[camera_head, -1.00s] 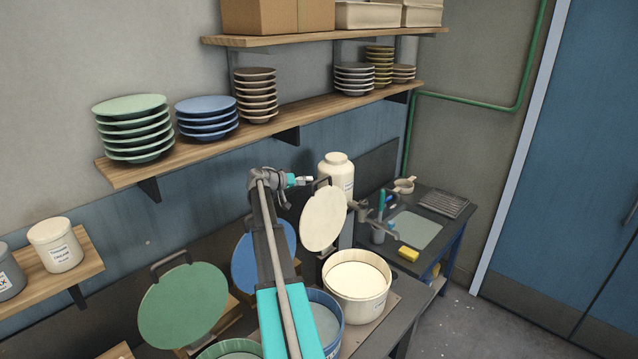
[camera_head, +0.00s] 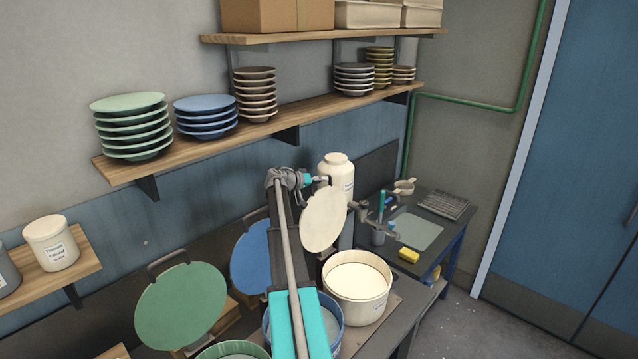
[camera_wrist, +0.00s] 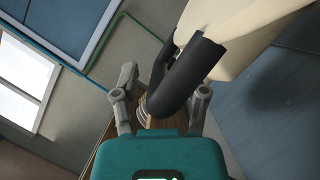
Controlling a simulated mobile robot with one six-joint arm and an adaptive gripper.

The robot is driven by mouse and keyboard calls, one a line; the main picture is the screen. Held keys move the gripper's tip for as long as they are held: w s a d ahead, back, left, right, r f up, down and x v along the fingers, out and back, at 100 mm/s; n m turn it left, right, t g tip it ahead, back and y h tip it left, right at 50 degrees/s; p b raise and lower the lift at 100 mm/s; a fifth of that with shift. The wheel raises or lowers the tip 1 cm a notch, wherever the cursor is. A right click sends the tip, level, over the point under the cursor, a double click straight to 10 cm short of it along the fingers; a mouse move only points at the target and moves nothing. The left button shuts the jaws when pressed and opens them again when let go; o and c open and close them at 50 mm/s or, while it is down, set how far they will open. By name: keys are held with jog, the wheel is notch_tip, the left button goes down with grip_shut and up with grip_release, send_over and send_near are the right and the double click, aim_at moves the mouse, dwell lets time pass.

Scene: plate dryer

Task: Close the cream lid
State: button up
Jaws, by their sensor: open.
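The cream lid (camera_head: 323,222) stands open, tilted upright behind the cream bucket (camera_head: 357,303), whose mouth is uncovered. My gripper (camera_head: 325,181) is at the lid's top edge and mostly hides its handle in the head view. In the wrist view, the black U-shaped handle (camera_wrist: 190,72) lies between the two open fingers of my gripper (camera_wrist: 165,92), and the pale lid (camera_wrist: 245,30) fills the upper right. I cannot tell whether the fingers touch the handle.
A green lid (camera_head: 181,307) and a blue lid (camera_head: 250,262) stand open to the left, by their buckets. A cream jar (camera_head: 336,172) stands behind the cream lid. A shelf (camera_head: 180,165) with plate stacks runs above.

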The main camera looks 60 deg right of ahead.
grip_shut()
